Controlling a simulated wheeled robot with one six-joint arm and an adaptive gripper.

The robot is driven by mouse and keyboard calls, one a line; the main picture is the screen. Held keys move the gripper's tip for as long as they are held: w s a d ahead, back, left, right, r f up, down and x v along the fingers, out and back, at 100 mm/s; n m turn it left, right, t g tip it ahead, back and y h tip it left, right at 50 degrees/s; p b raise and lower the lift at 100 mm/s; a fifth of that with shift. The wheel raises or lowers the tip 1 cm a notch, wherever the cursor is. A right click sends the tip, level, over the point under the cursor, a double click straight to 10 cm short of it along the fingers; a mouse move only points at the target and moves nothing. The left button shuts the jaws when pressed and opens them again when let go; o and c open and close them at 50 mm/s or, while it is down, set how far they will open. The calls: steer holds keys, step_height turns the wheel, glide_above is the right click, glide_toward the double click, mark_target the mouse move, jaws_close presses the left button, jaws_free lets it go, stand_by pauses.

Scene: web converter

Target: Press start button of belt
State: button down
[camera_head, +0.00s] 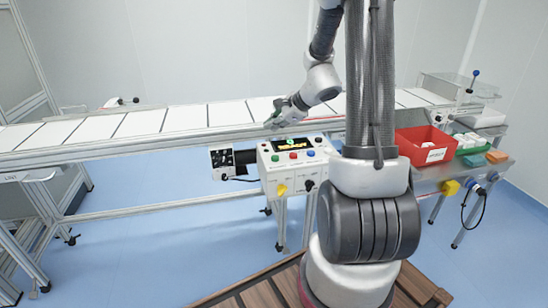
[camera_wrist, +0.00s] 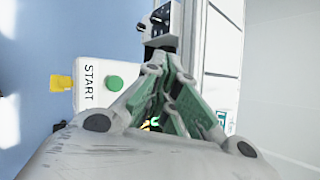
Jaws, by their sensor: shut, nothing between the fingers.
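The control box (camera_head: 288,172) is a white panel mounted at the front of the conveyor belt (camera_head: 135,124). On its sloped face are a green button (camera_head: 275,158), a red button (camera_head: 293,155) and a blue button (camera_head: 311,153) below a lit display (camera_head: 292,145). In the wrist view the green start button (camera_wrist: 115,83) stands beside the printed word START, left of my fingers. My gripper (camera_head: 272,122) is shut and empty, above the box near the belt's front edge, apart from the button. Its closed fingers (camera_wrist: 167,72) fill the middle of the wrist view and hide part of the panel.
A red bin (camera_head: 424,146) and a green bin (camera_head: 470,146) stand on a side table at right.

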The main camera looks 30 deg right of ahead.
mark_target(274, 158)
steer(key=shift+f, duration=4.4)
steer(key=shift+f, duration=0.4)
